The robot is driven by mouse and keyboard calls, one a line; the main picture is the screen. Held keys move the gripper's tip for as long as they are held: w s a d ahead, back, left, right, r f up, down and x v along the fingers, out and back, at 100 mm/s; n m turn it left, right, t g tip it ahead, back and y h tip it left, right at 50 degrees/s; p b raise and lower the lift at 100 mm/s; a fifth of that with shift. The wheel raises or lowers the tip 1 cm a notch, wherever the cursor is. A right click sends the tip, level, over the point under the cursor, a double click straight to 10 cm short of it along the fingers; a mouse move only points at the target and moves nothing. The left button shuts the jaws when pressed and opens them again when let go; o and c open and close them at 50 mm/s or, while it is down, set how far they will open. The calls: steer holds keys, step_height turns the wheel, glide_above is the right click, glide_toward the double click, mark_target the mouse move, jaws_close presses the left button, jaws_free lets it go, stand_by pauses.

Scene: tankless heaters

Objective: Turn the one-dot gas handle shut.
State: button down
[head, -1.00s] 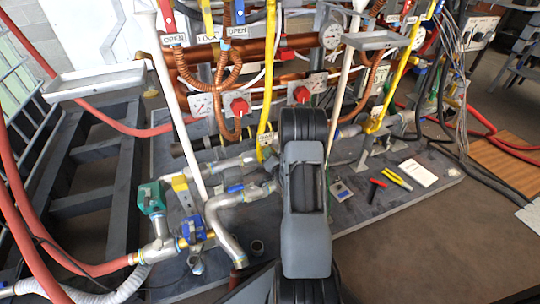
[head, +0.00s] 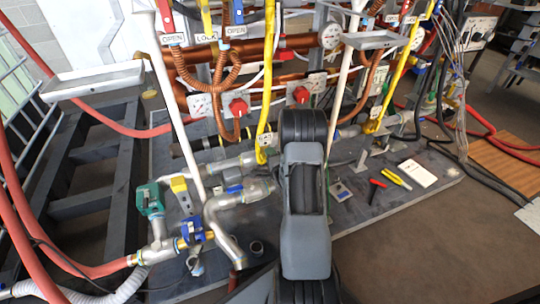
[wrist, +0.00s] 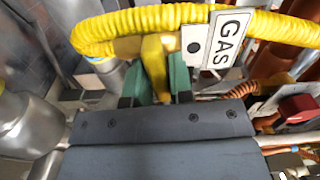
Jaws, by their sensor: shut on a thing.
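The yellow gas handle (wrist: 155,66) stands in the wrist view under the yellow corrugated pipe. A white plate beside it carries one black dot and the word GAS (wrist: 229,38). My gripper (wrist: 156,84) has green fingers on either side of the handle and is shut on it. The handle's lower end is hidden between the fingers. In the head view my dark grey arm covers the gripper and the handle. The yellow gas pipe (head: 265,110) comes down just left of my arm, with a small label (head: 268,140) near its lower end.
Silver pipes (head: 240,192) and a green valve (head: 150,198) lie to the left. Red knobs (head: 238,107) sit on panels behind. Another yellow pipe (head: 395,85) runs down at right. A red-handled tool (head: 377,184) lies on the grey base.

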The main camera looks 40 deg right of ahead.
stand_by(0.4)
steer(key=c, duration=1.1)
jaws_free()
steer(key=p+v, duration=0.3)
steer(key=v, duration=1)
steer(key=shift+s, duration=0.4)
steer(key=shift+a, duration=0.1)
